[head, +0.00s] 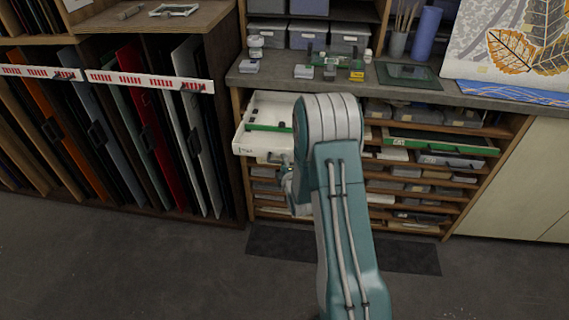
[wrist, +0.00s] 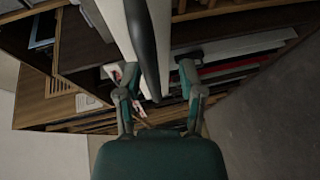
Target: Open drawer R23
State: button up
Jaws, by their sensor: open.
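A white drawer (head: 243,140) stands pulled out of the wooden cabinet in the head view, with a green strip and small dark items inside. I can read no R23 label on it. My gripper (head: 287,182) is just below and in front of this drawer, partly hidden by my arm. In the wrist view my gripper (wrist: 152,73) is open, its two fingers apart. A dark bar-like handle (wrist: 146,45) on a pale front (wrist: 116,25) reaches in between the fingers. I cannot tell whether either finger touches it.
The worktop (head: 440,92) above carries small boxes, a dark green mat (head: 408,75) and a blue roll (head: 426,32). Other shallow drawers and shelves (head: 440,160) fill the cabinet. A rack of upright coloured sheets (head: 150,130) stands at left.

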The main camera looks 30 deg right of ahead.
jog(key=shift+r, duration=0.15)
jog(key=shift+s+r, duration=0.1)
jog(key=shift+s, duration=0.2)
jog(key=v, duration=1.1)
jog(key=shift+a, duration=0.2)
jog(key=s+a+r+m+g+y, duration=0.1)
jog(key=s+a+r+m+g, duration=0.2)
jog(key=r, duration=0.4)
jog(key=s+a+r+m+g, duration=0.1)
jog(key=a+r+m+g, duration=0.1)
jog(key=a+r+m, duration=0.4)
jog(key=s+a+r+m+g, duration=0.1)
jog(key=s+r+m, duration=0.1)
jog(key=s, duration=0.4)
jog(key=s+a+r+m+g+y, duration=0.1)
jog(key=s+a+r+m+g, duration=0.1)
jog(key=s+r, duration=0.2)
jog(key=s+a+r+m+g+y, duration=0.1)
jog(key=s+a+r+m+g, duration=0.1)
jog(key=s, duration=0.7)
jog(key=shift+s+r, duration=0.2)
jog(key=shift+r, duration=0.7)
